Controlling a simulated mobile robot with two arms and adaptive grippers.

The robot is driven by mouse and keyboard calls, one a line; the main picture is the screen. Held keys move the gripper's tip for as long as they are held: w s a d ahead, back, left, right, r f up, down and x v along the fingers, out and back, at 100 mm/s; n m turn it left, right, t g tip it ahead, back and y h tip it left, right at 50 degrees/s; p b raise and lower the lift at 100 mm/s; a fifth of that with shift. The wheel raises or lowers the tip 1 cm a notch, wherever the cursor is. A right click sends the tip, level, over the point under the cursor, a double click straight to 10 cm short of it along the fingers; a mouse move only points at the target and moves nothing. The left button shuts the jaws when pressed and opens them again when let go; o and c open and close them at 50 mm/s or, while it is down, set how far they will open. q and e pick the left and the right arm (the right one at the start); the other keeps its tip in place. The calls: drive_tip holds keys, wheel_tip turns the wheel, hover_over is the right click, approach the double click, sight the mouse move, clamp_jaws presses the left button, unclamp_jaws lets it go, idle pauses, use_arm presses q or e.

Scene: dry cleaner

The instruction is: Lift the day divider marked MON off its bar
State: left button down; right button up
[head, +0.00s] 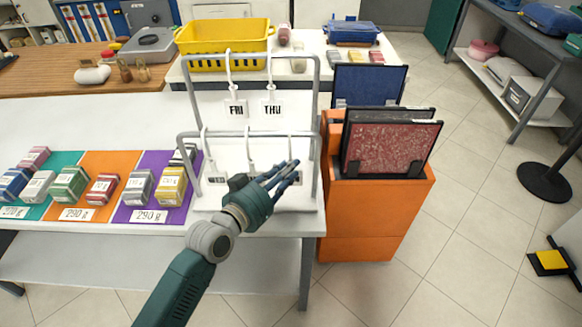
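A white two-bar rack stands on the white table, with grey tube bars: an upper bar (246,56) and a lower bar (243,133). White hook dividers marked FRI (236,110) and THU (272,109) hang from the upper bar. Three dividers hang from the lower bar: a left one (205,148) with an unclear label, a middle one (249,152) and a right one (291,146). My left gripper covers the lower parts of the latter two, so I cannot read MON. My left gripper (294,172) is at the right divider; its grip is unclear. My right gripper is not in view.
Small boxes (70,184) stand on coloured mats left of the rack. An orange bin (375,215) with dark framed panels (392,146) stands close on the right. A yellow basket (224,42) is behind.

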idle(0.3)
use_arm(q)
wheel_tip(320, 180, up, 3)
drive_tip(key=shift+f, duration=0.1)
drive_tip(key=f+b+v, duration=0.2)
drive_tip(key=b+v, duration=0.2)
drive_tip(key=v, duration=1.4)
drive_tip(key=shift+r, duration=0.1)
